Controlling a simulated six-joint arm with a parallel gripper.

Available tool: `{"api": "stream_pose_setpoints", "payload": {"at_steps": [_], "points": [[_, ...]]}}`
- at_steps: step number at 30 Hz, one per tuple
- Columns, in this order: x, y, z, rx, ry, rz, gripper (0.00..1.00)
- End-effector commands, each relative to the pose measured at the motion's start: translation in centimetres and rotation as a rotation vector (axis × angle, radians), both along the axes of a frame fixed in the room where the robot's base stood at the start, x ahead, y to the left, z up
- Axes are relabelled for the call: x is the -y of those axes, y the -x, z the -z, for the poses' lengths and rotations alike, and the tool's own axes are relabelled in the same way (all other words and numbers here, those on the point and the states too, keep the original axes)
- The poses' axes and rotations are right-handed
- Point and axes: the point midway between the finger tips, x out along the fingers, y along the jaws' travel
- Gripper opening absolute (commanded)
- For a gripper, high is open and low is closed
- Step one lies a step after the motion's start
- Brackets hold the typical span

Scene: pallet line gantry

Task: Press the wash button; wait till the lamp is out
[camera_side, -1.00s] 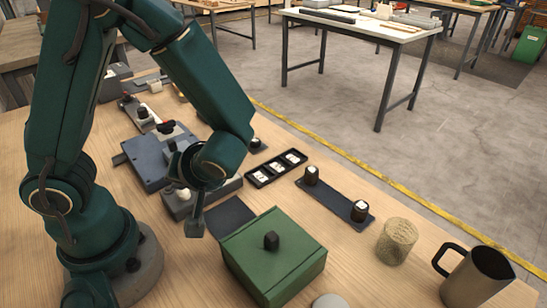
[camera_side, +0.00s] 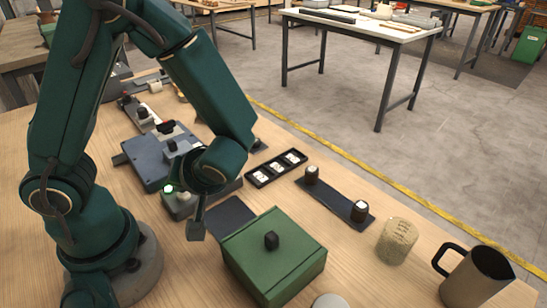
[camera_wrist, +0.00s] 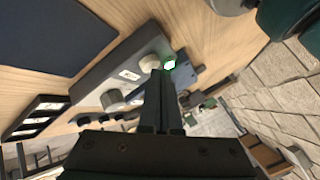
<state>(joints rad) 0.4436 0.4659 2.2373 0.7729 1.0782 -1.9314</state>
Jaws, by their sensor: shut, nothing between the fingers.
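A long grey control box (camera_side: 180,210) stands on the bench, partly hidden by my wrist in the side view. Its lamp (camera_side: 168,189) glows green at the left end; it also shows lit in the wrist view (camera_wrist: 169,64). Beside the lamp in the wrist view is a pale round button (camera_wrist: 149,62), with a white label and a grey knob (camera_wrist: 112,100) farther along the box. My gripper (camera_side: 196,232) is shut and empty, pointing down in front of the box. In the wrist view its fingertips (camera_wrist: 160,74) overlap the button's edge; I cannot tell whether they touch it.
A green lidded box (camera_side: 275,262) and a dark flat mat (camera_side: 230,217) lie near my gripper. A black tray (camera_side: 277,168), a dark strip with two brown pots (camera_side: 335,204), a speckled cup (camera_side: 397,241) and a metal mug (camera_side: 478,278) stand to the right.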

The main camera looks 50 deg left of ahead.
Motion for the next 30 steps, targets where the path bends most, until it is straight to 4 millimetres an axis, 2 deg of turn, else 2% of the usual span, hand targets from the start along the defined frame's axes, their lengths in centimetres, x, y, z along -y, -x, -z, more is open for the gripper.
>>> {"api": "stream_pose_setpoints", "payload": {"at_steps": [14,30], "points": [[0.0,0.0,0.2,0.000,0.001,0.000,0.00],[0.0,0.0,-1.7,0.000,0.001,-0.001,0.00]]}}
